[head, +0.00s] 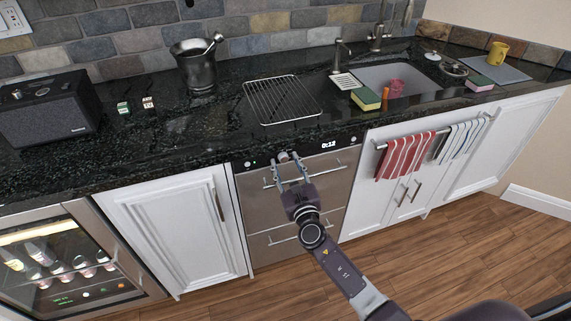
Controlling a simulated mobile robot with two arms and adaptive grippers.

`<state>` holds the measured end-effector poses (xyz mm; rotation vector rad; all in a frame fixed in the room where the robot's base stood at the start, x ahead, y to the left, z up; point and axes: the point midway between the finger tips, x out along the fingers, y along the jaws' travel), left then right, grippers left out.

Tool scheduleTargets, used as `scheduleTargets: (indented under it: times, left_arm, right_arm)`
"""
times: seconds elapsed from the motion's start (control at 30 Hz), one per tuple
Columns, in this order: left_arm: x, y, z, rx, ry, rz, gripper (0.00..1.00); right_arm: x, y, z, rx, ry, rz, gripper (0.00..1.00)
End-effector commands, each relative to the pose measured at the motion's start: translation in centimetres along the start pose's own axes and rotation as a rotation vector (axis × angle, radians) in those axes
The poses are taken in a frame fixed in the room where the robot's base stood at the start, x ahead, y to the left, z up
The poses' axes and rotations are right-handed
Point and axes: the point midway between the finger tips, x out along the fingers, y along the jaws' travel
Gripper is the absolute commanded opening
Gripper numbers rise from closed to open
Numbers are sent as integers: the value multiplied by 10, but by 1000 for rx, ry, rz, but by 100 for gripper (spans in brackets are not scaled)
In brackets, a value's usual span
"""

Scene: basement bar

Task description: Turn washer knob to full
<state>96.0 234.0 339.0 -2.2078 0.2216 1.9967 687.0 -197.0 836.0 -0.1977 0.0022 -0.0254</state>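The washer (258,215) is a built-in steel front with two drawer-like panels and bar handles, under the black counter. Its top strip carries a lit display (328,146) reading 0:12 and small round controls. A knob (283,156) sticks out of this strip, left of the display. My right gripper (285,163) reaches up to it from below right. Its two fingers stand apart, one on each side of the knob, and look open. I cannot tell whether they touch it. The knob's mark or setting is too small to read. My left gripper is not in view.
A wire rack (283,101) lies on the counter above the washer. A metal mortar (196,68) and a black speaker (47,108) stand to the left. A sink (398,82) with sponges is at right. Striped towels (406,156) hang right of the washer. The wooden floor in front is clear.

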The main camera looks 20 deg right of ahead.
Motion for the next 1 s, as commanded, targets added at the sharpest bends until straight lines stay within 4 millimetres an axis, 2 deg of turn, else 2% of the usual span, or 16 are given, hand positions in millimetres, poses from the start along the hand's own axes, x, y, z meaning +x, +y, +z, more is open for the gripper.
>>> scheduleTargets:
  times: [0.3,0.67,1.0]
  left_arm:
    - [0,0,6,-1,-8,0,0]
    - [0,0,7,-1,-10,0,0]
    - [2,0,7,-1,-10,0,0]
  right_arm:
    - [3,0,0,1,0,1,38]
    - [3,0,0,1,1,1,0]
    - [3,0,-1,48,4,2,0]
